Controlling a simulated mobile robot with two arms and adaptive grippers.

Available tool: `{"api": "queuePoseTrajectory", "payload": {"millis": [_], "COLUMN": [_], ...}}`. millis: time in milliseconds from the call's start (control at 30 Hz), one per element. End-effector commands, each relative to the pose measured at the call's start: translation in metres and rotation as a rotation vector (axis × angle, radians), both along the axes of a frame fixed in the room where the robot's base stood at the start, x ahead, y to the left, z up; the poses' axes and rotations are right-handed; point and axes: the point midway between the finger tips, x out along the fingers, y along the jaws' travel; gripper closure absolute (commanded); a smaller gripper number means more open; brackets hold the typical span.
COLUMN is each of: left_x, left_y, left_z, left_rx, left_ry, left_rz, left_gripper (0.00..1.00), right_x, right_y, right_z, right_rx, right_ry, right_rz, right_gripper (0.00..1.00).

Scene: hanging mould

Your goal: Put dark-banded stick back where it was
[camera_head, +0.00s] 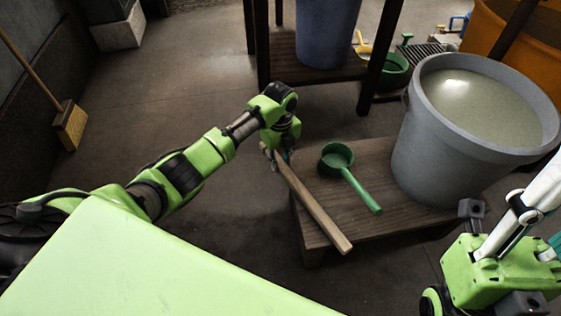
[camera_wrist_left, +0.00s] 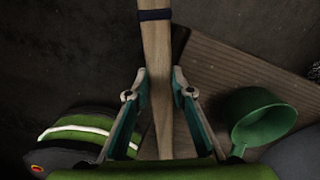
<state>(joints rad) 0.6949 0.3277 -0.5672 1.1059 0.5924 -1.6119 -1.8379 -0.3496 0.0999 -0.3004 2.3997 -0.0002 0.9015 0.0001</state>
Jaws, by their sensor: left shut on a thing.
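The dark-banded stick (camera_head: 315,208) is a long pale wooden bar. In the head view it slants from my left gripper (camera_head: 270,152) down to the right, over the left edge of the low wooden bench. In the left wrist view the stick (camera_wrist_left: 156,70) runs between the fingers of my left gripper (camera_wrist_left: 158,92), which is shut on it. Its dark band (camera_wrist_left: 154,15) shows beyond the fingertips. Part of my right arm shows at the lower right of the head view; I cannot make out its fingers clearly.
The low bench (camera_head: 378,160) holds a green ladle (camera_head: 337,156) and a large grey tub (camera_head: 425,150) of cloudy liquid. A taller stand with a blue bucket (camera_head: 325,35) is behind. A broom (camera_head: 70,125) leans at the left. Open floor (camera_head: 170,90) lies between.

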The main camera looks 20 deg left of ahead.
Motion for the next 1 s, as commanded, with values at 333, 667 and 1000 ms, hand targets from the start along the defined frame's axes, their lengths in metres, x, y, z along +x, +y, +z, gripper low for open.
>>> {"api": "queuePoseTrajectory", "payload": {"millis": [333, 667, 1000], "left_x": [0.0, 0.001, 0.0], "left_y": [0.0, 0.0, 0.001], "left_z": [-0.001, 0.017, 0.049], "left_rx": [0.0, 0.001, 0.0], "left_ry": [0.0, -0.003, 0.0], "left_rz": [-0.001, -0.001, 0.0], "left_gripper": [0.61, 0.61, 0.61], "right_x": [0.0, 0.0, 0.054], "right_y": [0.0, 0.0, 0.013], "right_z": [0.0, 0.01, 0.003], "right_rx": [0.0, -0.001, -0.079], "right_ry": [0.001, 0.002, 0.247], "right_rz": [0.0, 0.0, -0.015], "right_gripper": [0.6, 0.6, 0.6]}}
